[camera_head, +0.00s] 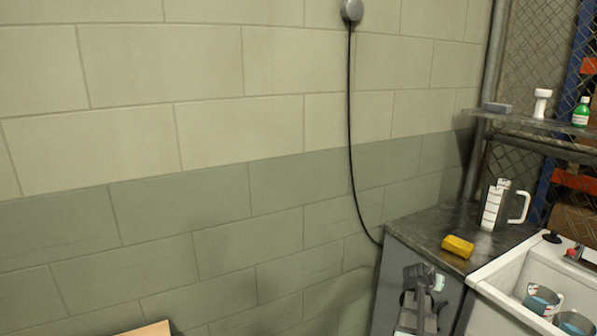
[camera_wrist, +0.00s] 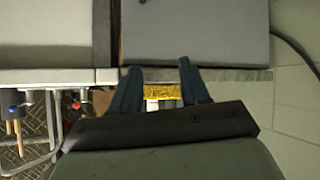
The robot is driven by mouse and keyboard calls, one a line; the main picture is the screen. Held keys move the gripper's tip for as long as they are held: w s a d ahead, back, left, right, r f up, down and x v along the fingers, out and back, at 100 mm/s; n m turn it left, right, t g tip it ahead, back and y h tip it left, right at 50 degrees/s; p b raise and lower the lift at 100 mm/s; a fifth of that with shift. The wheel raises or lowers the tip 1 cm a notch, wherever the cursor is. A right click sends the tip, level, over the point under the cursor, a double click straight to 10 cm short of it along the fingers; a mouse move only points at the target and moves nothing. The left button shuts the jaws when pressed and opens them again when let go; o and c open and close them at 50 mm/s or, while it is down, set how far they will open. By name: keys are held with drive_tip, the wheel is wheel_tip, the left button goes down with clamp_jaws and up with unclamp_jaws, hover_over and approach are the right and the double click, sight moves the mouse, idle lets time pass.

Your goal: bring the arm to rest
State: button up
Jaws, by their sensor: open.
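My gripper (camera_wrist: 160,82) is open in the wrist view, with its two dark blue fingers apart and nothing between them that it holds. A yellow block (camera_wrist: 167,91) shows behind the gap, beyond the fingers. Part of my arm's end shows low in the head view, in front of the cabinet (camera_head: 391,290); its fingers are not clear there. In the head view the yellow block (camera_head: 458,246) lies on the dark counter (camera_head: 425,232), apart from my arm.
A shelf (camera_head: 540,122) above holds a white object (camera_head: 541,103) and a green bottle (camera_head: 581,111). A black cable (camera_head: 350,130) hangs down the wall.

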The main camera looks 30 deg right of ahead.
drive_tip(key=w+a+f+n+y, duration=0.2)
drive_tip(key=w+a+f, duration=0.2)
drive_tip(key=a, duration=0.6)
drive_tip(key=w+a+f+n+y, duration=0.2)
drive_tip(key=w+a+f, duration=0.25)
drive_tip(key=a, duration=0.45)
drive_tip(key=w+a+f+n+y, duration=0.25)
drive_tip(key=a+f, duration=0.25)
drive_tip(key=a, duration=0.5)
drive_tip(key=s+a+f+n+g+y, duration=0.1)
drive_tip(key=s+a+f+n, duration=0.15)
drive_tip(key=a, duration=0.85)
drive_tip(key=s+a+f+n+g+y, duration=0.1)
drive_tip(key=a+f+n+y, duration=0.15)
drive_tip(key=a, duration=0.75)
drive_tip(key=s+a+f+n+g, duration=0.15)
drive_tip(key=a+f, duration=0.25)
drive_tip(key=a, duration=0.7)
drive_tip(key=s+f+g, duration=0.3)
drive_tip(key=s+f, duration=0.7)
drive_tip(key=s, duration=0.5)
drive_tip(key=s+f+g, duration=0.3)
drive_tip(key=s+f, duration=0.7)
drive_tip(key=s, duration=0.4)
drive_tip(key=shift+s+d, duration=0.35)
drive_tip(key=shift+s, duration=0.05)
drive_tip(key=shift+g, duration=0.25)
